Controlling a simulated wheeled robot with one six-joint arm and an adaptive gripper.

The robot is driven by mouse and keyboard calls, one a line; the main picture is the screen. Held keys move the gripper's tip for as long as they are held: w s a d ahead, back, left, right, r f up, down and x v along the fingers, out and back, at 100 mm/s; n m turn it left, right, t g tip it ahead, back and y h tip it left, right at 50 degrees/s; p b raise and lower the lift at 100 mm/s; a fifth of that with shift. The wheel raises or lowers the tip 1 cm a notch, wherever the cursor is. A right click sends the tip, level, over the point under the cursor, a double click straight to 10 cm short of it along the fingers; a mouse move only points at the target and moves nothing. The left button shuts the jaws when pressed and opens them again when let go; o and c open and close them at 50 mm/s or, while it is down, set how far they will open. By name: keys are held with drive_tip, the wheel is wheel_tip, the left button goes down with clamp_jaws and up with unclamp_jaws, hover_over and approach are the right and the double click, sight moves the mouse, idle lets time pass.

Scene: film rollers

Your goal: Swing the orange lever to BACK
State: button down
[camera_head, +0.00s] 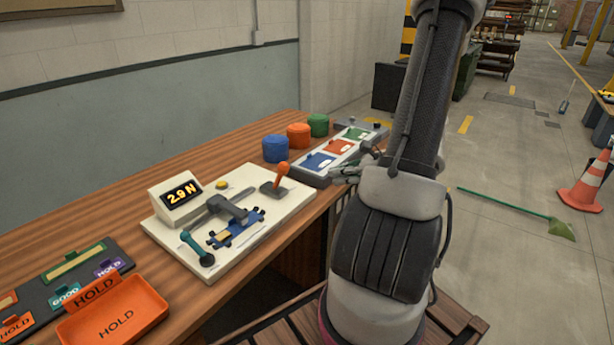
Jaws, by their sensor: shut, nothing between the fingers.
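The orange lever (281,174) stands on a dark base at the right end of a cream-coloured panel (169,239) on the wooden bench. It is near upright, its knob leaning slightly right in the picture. No BACK mark is readable beside it. My gripper (345,173) is to the right of the lever and apart from it, at the front edge of the bench beside a tray of coloured plates. It is shut and empty. My arm hides part of it.
The panel also carries a 2.9 N display (181,197), a teal-handled lever (197,247) and a blue fixture (236,229). A grey tray (309,180) of coloured plates lies close to my gripper. Blue (276,149), orange (298,135) and green (318,125) round containers stand behind. An orange HOLD tray (153,301) sits front left.

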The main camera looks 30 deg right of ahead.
sight(280, 175)
drive_tip(key=x, duration=0.4)
drive_tip(key=r+x, duration=0.1)
drive_tip(key=x, duration=0.3)
drive_tip(key=w+r+x, duration=0.1)
drive_tip(key=x, duration=0.3)
drive_tip(key=shift+w+a, duration=0.35)
drive_tip(key=shift+a, duration=0.2)
drive_tip(key=shift+w+r, duration=0.1)
drive_tip(key=shift+r, duration=0.05)
